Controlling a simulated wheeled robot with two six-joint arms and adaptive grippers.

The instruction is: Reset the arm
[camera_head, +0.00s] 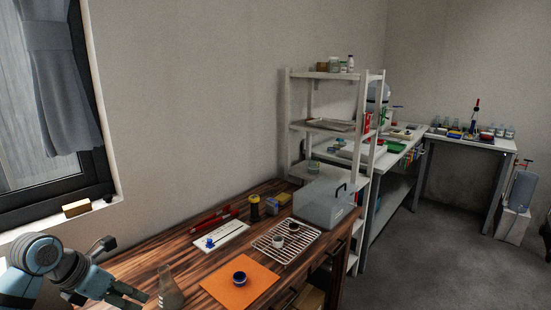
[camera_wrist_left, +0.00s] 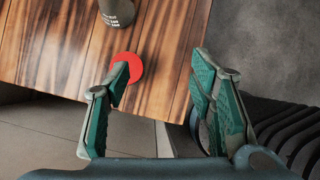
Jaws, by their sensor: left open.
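My left arm comes in from the lower left in the head view. Its gripper (camera_head: 130,294) is by the near left end of the wooden table (camera_head: 140,268), beside a conical flask (camera_head: 170,290). In the left wrist view the green fingers of this gripper (camera_wrist_left: 162,68) are spread wide apart with nothing between them. The left finger overlaps a red disc (camera_wrist_left: 130,66) on the table (camera_wrist_left: 60,50); I cannot tell whether they touch. The right finger lies past the table's edge, over the floor. My right gripper shows in neither view.
The table holds an orange mat (camera_head: 255,283) with a dark blue-rimmed cup (camera_head: 239,278), a wire rack (camera_head: 270,256) with small cups, a white board (camera_head: 218,235) and a grey box with a dark handle (camera_head: 318,211). A shelf (camera_head: 310,125) stands behind. Floor (camera_head: 440,250) at right is clear.

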